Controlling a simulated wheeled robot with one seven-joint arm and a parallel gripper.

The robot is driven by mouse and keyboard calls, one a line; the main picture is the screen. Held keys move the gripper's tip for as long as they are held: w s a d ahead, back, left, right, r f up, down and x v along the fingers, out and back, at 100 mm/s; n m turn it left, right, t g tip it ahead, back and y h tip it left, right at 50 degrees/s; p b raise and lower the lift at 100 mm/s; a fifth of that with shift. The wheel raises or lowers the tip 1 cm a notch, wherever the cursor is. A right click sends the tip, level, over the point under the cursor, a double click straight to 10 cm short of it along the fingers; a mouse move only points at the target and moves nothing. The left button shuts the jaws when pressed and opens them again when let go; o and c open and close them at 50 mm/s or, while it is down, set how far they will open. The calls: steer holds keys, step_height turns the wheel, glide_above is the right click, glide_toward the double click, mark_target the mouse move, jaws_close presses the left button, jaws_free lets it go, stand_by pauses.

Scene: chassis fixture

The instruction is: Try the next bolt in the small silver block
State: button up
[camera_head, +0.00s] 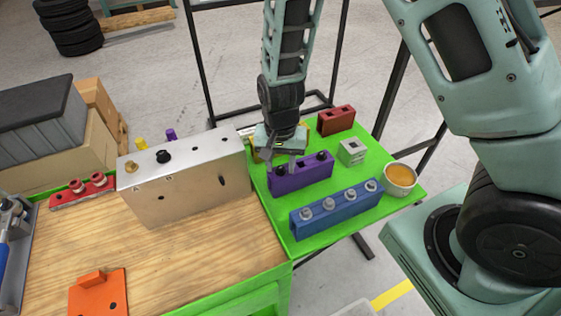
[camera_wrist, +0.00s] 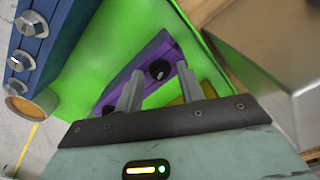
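The small silver block (camera_head: 352,152) sits on the green table top, right of the purple block, with a dark opening in its top. The purple block (camera_head: 304,177) holds a black bolt (camera_head: 280,170) near its left end and another black bolt (camera_head: 321,156) near its right end. My gripper (camera_head: 281,164) is low over the purple block's left end. In the wrist view my gripper (camera_wrist: 160,68) is open, with a black bolt (camera_wrist: 159,71) between its fingertips and gaps on both sides. The bolt still sits in the purple block (camera_wrist: 148,58).
A blue block (camera_head: 335,209) with several silver bolts lies in front. A red block (camera_head: 336,120) stands behind, and a bowl with orange contents (camera_head: 400,180) is at the right edge. A large metal box (camera_head: 185,185) stands close on the left. Bare wood lies before it.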

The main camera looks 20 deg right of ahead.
mark_target(281, 168)
jaws_close()
step_height(281, 168, up, 8)
steer(key=p, duration=0.8)
steer(key=shift+r, duration=0.25)
